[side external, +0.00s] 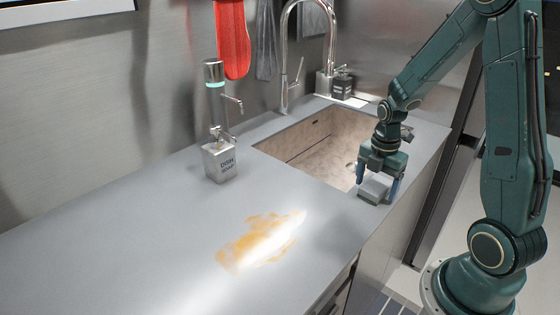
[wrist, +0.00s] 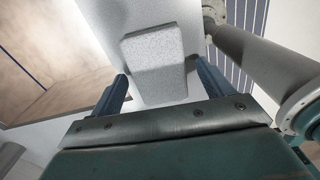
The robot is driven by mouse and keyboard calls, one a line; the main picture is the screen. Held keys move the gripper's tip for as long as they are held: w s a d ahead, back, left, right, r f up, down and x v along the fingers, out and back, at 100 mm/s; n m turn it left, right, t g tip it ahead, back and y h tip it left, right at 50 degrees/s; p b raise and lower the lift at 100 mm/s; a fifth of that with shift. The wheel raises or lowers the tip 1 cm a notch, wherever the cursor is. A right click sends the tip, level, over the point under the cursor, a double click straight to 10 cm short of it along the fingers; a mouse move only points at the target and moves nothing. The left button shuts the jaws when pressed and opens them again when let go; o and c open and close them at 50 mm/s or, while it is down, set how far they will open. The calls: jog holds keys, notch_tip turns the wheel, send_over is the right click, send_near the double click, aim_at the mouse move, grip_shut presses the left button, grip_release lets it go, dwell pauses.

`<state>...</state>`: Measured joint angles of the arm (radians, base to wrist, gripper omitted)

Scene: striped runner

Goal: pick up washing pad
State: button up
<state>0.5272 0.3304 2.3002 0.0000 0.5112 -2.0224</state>
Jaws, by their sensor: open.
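The washing pad (side external: 375,186) is a light grey block on the counter's front edge strip, beside the sink. In the wrist view the pad (wrist: 155,62) is a speckled, rounded rectangle just beyond my fingers. My gripper (side external: 377,180) points down over the pad, with a finger on each side of it. In the wrist view my gripper (wrist: 160,78) has its two blue fingers apart, with the near end of the pad between their tips. I cannot tell whether the fingers touch the pad.
The sink (side external: 310,150) opens beside the pad, with a curved faucet (side external: 285,60) behind. A dish soap dispenser (side external: 220,158) stands left of the sink. An orange stain (side external: 260,241) lies on the counter (side external: 120,235). The striped runner (side external: 380,303) is on the floor below.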

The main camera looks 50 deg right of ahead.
aim_at(376, 185)
dwell(0.5)
jog(key=c, duration=1.1)
jog(key=shift+o, duration=0.2)
notch_tip(376, 185, up, 20)
dwell(0.5)
